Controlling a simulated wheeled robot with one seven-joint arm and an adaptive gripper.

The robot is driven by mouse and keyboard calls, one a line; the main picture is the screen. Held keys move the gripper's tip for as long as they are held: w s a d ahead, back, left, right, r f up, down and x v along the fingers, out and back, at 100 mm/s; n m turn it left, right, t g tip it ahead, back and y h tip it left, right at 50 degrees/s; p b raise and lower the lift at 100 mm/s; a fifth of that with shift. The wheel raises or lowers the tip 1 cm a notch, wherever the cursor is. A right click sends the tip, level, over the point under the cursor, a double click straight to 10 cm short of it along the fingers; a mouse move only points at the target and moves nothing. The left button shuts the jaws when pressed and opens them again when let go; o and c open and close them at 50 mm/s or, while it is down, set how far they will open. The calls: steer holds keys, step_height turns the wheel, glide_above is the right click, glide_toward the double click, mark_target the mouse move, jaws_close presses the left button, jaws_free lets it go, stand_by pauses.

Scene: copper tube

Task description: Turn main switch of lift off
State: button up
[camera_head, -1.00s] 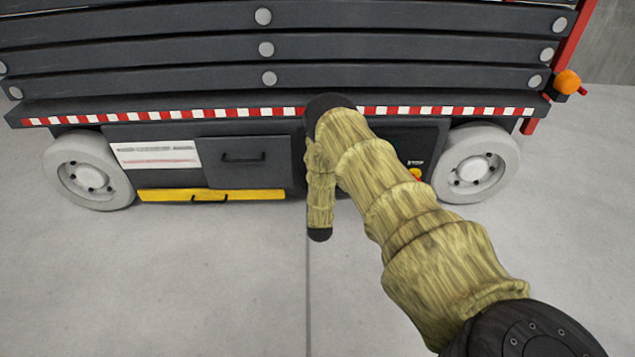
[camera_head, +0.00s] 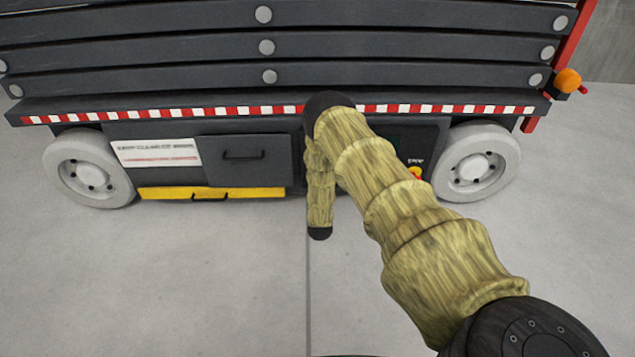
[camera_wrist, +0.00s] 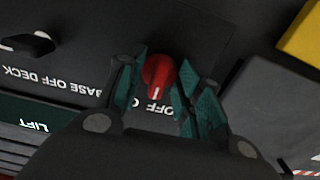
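The red main switch knob (camera_wrist: 158,73) is in the wrist view, on a dark panel of the lift. It has a white mark on its lower part, and the word OFF is printed just below it. My gripper (camera_wrist: 162,85) has its two green-padded fingers on either side of the knob. The knob sits between them, and I cannot tell whether the pads press on it. In the head view the lift (camera_head: 250,160) stands ahead; my arm covers the switch and the gripper there.
A yellow part (camera_wrist: 301,38) is at the upper right of the wrist view. BASE and DECK lettering and a LIFT label (camera_wrist: 33,126) are on the left. In the head view, a red-and-yellow stop button (camera_head: 415,173) sits right of my arm. The floor in front is clear.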

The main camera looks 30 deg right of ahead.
steer(key=v, duration=1.2)
stand_by(0.3)
steer(key=s+a+f+n+g+y, duration=0.2)
steer(key=s+a+f+g+y, duration=0.15)
steer(key=s+a, duration=0.4)
steer(key=s+a+f+n+g+y, duration=0.1)
steer(key=s+a+f+g+y, duration=0.25)
steer(key=s+a, duration=0.35)
steer(key=s+a+r+n+g+y, duration=0.1)
steer(key=s+a+g, duration=0.2)
steer(key=s, duration=0.6)
steer(key=s+a+r+n+g+y, duration=0.1)
steer(key=s+a+g, duration=0.1)
steer(key=s, duration=0.8)
steer(key=s+a+r+n+g+y, duration=0.1)
steer(key=s+a+r+g, duration=0.15)
steer(key=s, duration=0.65)
step_height(320, 180, up, 36)
steer(key=p, duration=3.6)
steer(key=shift+s+g, duration=0.2)
steer(key=shift+g, duration=0.15)
steer(key=shift+a+f, duration=0.1)
steer(key=shift+a, duration=0.05)
